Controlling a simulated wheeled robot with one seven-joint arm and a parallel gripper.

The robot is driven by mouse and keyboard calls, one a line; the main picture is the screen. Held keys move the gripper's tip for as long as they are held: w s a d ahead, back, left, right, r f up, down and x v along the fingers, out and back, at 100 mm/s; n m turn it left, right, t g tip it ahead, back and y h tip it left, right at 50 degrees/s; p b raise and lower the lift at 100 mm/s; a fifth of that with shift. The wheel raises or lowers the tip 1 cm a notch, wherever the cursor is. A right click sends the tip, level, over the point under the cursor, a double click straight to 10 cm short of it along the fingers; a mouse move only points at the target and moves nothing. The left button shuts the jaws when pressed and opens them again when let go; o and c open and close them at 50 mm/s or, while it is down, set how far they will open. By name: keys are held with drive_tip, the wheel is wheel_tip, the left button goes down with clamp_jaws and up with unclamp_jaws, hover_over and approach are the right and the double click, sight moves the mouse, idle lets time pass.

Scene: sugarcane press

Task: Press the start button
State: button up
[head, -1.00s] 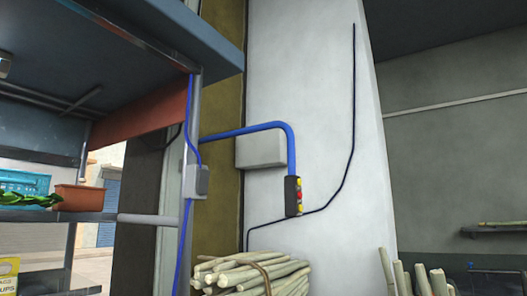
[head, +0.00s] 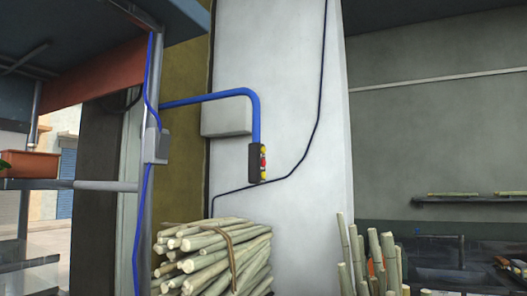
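A dark control box (head: 257,162) hangs at the end of a bent blue pipe (head: 225,95), in front of a white pillar. Its right face carries a column of small buttons: a yellow button (head: 263,150) at the top, a red button (head: 263,161) in the middle and a yellow one at the bottom. The buttons are small and seen from the side, and I cannot tell which one is the start button. My gripper and arm are not in view.
A tied bundle of sugarcane (head: 210,258) stands below the control box. More upright canes (head: 370,262) stand to the right, before a dark sink counter (head: 445,262). A metal frame with a shelf (head: 70,184) fills the left. The white pillar (head: 295,100) stands behind the box.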

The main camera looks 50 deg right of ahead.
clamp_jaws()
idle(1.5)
